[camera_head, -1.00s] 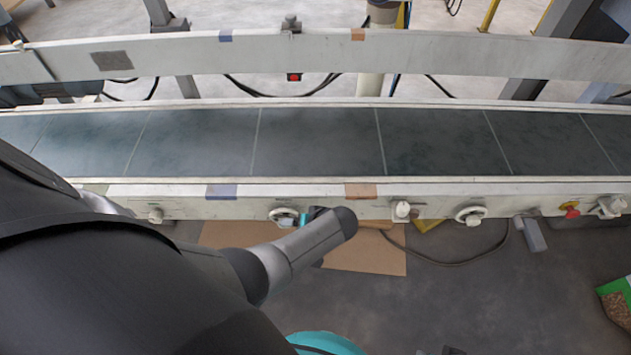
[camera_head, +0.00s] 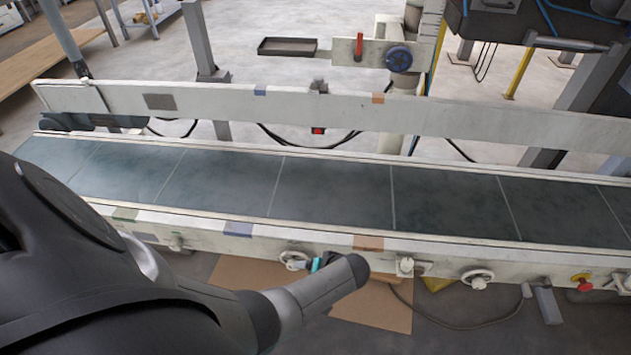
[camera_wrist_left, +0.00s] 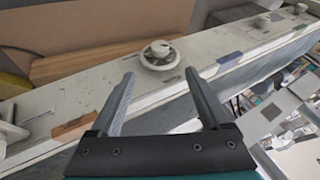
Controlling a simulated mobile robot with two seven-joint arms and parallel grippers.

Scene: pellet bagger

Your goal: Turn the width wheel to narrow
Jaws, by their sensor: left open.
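A white handwheel (camera_head: 294,260) is on the front face of the conveyor's front rail, between the blue and orange patches. It also shows in the left wrist view (camera_wrist_left: 160,54), with a hub at its middle. My left gripper (camera_wrist_left: 159,76) is open and empty in the wrist view, its two fingers pointing at this wheel, with the tips just short of it. Whether they touch it cannot be told. In the head view my left gripper (camera_head: 317,264) is mostly hidden behind my arm, beside the wheel. My right gripper is not in view.
A second white handwheel (camera_head: 478,278) and a red knob (camera_head: 582,282) are farther right on the rail. A white fitting (camera_head: 405,266) lies between the wheels. The conveyor belt (camera_head: 335,193) is empty. A blue wheel (camera_head: 399,58) is on the post behind.

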